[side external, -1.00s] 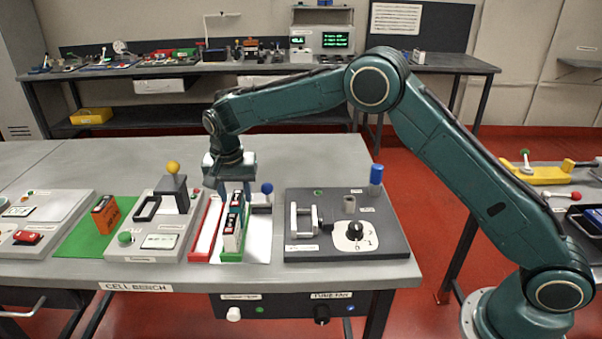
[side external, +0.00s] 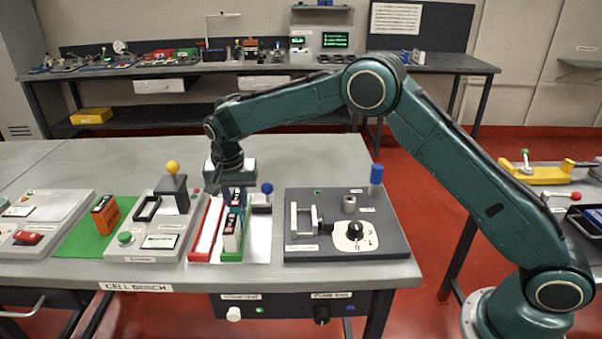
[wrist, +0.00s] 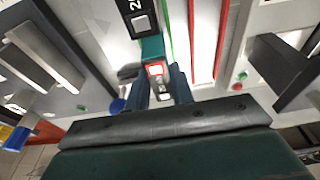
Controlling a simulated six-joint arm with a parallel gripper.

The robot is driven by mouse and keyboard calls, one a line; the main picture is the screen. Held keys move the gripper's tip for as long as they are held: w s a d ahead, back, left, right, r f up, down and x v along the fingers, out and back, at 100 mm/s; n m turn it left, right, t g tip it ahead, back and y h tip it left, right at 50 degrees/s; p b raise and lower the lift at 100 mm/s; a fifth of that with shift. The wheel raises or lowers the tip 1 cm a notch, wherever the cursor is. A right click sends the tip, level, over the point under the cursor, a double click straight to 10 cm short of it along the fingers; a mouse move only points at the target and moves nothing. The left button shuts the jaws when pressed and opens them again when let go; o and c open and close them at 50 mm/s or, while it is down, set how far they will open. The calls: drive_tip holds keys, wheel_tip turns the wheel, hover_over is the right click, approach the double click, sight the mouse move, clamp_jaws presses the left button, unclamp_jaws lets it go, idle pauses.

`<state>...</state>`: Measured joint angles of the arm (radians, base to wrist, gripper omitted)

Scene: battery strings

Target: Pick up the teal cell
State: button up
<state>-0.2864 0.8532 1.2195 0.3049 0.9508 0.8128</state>
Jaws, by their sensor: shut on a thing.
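The teal cell (wrist: 152,47) shows in the wrist view between the two blue-grey fingers of my gripper (wrist: 160,88), with a red-framed white end towards me. My gripper is shut on it. In the side view my gripper (side external: 237,192) is low over the rear of the green-edged rack (side external: 231,256), and its fingers hide most of the teal cell. A black and white cell (side external: 230,241) stands in front of it in the same rack; it also shows at the top of the wrist view (wrist: 141,18).
A red-edged rack (side external: 202,240) lies just left. A blue-knobbed lever (side external: 267,189) stands close on the right. A dark fixture panel (side external: 302,253) is further right. An orange cell (side external: 105,216) stands on a green mat (side external: 77,246) at left.

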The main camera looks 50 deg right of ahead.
sight(237, 195)
drive_tip(key=shift+r, duration=0.2)
drive_tip(key=shift+r, duration=2.35)
drive_tip(key=shift+d, duration=0.1)
